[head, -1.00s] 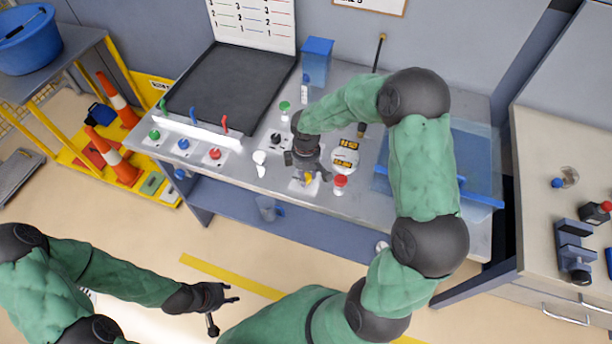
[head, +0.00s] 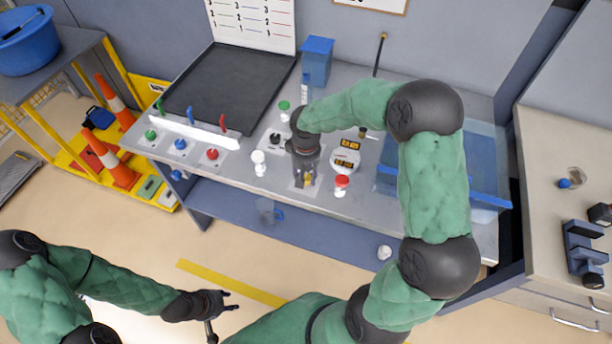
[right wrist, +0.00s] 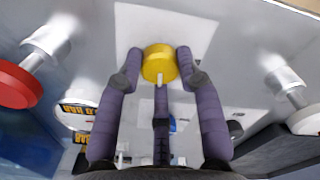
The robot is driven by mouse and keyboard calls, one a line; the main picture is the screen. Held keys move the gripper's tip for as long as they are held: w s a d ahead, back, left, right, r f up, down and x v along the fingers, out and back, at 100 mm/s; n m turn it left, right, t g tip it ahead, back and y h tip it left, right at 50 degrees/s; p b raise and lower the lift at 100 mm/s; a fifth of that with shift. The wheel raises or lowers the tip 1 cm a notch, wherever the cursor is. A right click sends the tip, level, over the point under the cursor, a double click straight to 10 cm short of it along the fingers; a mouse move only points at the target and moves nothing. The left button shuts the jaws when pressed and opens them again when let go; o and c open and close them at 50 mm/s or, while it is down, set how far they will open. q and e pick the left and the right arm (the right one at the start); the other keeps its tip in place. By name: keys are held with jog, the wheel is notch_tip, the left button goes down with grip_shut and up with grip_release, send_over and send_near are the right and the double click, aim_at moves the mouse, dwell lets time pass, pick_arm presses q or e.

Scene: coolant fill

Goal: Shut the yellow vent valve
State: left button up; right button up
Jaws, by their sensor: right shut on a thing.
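The yellow vent valve (right wrist: 159,62) shows in the right wrist view as a round yellow knob on a pale plate. My right gripper (right wrist: 158,80) has its purple fingers on both sides of the knob and is shut on it. In the head view my right gripper (head: 306,172) points down over the front of the bench, and only a bit of the yellow valve (head: 308,177) shows below it. My left gripper (head: 212,301) is away from the bench at the lower left, over the floor, with its fingers apart and nothing seen between them.
A red-capped valve (head: 341,183) stands close to the right of my right gripper, with a round gauge (head: 346,155) behind it. A white fitting (head: 259,162) is to the left. A blue-edged clear tank (head: 480,194) is at the bench's right end.

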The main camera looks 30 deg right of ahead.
aim_at(306, 177)
jog(key=shift+w+m, duration=0.1)
jog(key=shift+m, duration=0.5)
jog(key=o, duration=1.1)
jog(key=shift+o, duration=0.2)
jog(key=shift+r, duration=0.1)
notch_tip(306, 177, up, 12)
